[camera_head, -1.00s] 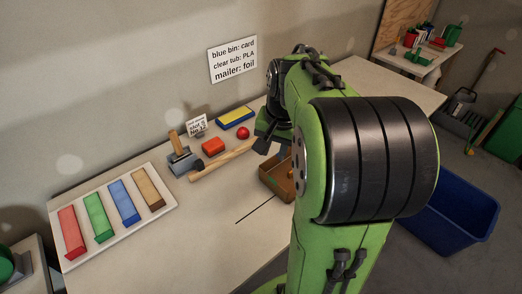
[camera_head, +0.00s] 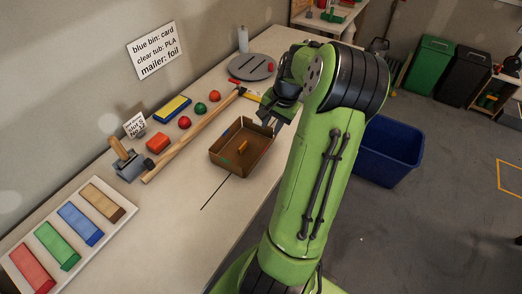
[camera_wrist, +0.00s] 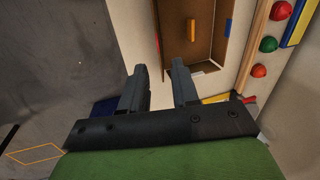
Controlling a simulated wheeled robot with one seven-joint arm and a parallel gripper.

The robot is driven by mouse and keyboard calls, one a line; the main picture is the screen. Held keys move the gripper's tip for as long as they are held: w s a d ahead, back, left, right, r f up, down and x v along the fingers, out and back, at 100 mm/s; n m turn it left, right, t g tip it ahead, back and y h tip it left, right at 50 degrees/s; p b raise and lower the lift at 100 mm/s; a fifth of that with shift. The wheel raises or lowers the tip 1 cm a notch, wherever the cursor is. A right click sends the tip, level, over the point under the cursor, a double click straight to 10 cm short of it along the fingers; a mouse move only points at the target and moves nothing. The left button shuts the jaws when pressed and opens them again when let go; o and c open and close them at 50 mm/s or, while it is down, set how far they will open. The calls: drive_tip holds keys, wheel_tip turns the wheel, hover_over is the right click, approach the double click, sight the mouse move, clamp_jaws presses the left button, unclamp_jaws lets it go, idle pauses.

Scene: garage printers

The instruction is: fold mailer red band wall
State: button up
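The mailer, an open brown cardboard box (camera_head: 222,165), sits on the workbench with its walls upright. A small orange piece (camera_head: 243,147) lies inside it. A green mark and a blue mark show on its walls in the head view; the wrist view shows the box (camera_wrist: 205,50) with a blue mark (camera_wrist: 228,28) and a small reddish mark (camera_wrist: 158,45) on the left wall. My gripper (camera_wrist: 160,75) is open and empty, its fingers apart by the box's near end. In the head view my gripper (camera_head: 282,117) is beside the box's right end, partly hidden by my arm.
A long wooden bar (camera_head: 195,135) lies behind the box, with red and green balls beyond it. A grey round plate (camera_head: 252,67) is farther back. A tray of coloured strips (camera_head: 115,219) is at left. A blue bin (camera_head: 388,150) stands on the floor at right.

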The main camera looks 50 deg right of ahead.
sight(264, 151)
drive_tip(key=shift+m, duration=0.3)
drive_tip(key=x, duration=0.5)
drive_tip(key=b+x, duration=0.1)
drive_tip(key=x, duration=0.4)
drive_tip(key=d+b+x, duration=0.1)
drive_tip(key=x, duration=0.4)
drive_tip(key=shift+s+d+f, duration=0.1)
drive_tip(key=shift+s+f, duration=0.15)
drive_tip(key=shift+f, duration=0.25)
clamp_jaws()
